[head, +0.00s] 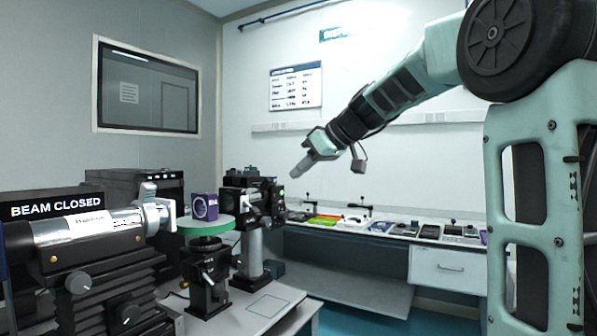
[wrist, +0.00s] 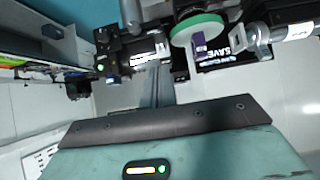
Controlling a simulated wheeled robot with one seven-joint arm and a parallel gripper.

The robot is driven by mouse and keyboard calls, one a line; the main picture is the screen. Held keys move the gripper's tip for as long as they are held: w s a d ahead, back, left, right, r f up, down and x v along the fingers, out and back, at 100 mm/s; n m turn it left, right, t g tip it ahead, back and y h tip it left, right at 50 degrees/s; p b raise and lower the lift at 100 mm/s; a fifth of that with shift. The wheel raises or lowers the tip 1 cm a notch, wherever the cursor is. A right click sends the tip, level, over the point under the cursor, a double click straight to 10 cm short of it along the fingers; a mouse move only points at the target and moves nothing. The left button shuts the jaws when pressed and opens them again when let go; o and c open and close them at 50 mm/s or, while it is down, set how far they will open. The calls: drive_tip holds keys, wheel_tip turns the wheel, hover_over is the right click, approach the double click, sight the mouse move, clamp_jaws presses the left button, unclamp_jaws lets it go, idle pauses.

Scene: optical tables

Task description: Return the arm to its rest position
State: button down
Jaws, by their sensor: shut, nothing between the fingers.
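My arm stretches from the upper right of the head view down to the left. My gripper (head: 301,167) points down-left in the air, above and to the right of the optical instruments, touching nothing. Its grey fingers are together and hold nothing. In the wrist view the gripper (wrist: 157,80) shows as a narrow grey shape beyond the dark bar and teal housing. The wrist view looks upside down.
A purple box (head: 205,207) sits on a round green-rimmed stage (head: 206,227). A black instrument (head: 262,195) stands beside it. A "BEAM CLOSED" sign (head: 52,205) is at left. A back bench (head: 380,228) holds several small items. Air around the arm looks clear.

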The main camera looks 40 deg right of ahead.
idle(0.3)
drive_tip(key=s+a+f+g+p, duration=0.1)
drive_tip(key=s+a+f+g, duration=0.15)
drive_tip(key=a+f, duration=0.45)
drive_tip(key=s+a+f+n+g+p, duration=0.15)
drive_tip(key=s+a+f, duration=0.25)
drive_tip(key=a, duration=0.6)
drive_tip(key=s+a+f+g+p, duration=0.1)
drive_tip(key=s+a+f+g, duration=0.3)
drive_tip(key=a, duration=0.5)
drive_tip(key=s+a+f+n+g+h+p, duration=0.1)
drive_tip(key=s+a+f, duration=0.1)
drive_tip(key=s+f, duration=0.3)
drive_tip(key=s+a+f+n+h+p, duration=0.1)
drive_tip(key=s+f, duration=0.5)
drive_tip(key=s, duration=0.8)
drive_tip(key=shift+a+g+h+p, duration=0.4)
drive_tip(key=shift+a+h, duration=0.1)
drive_tip(key=shift+a, duration=0.7)
drive_tip(key=shift+r, duration=0.1)
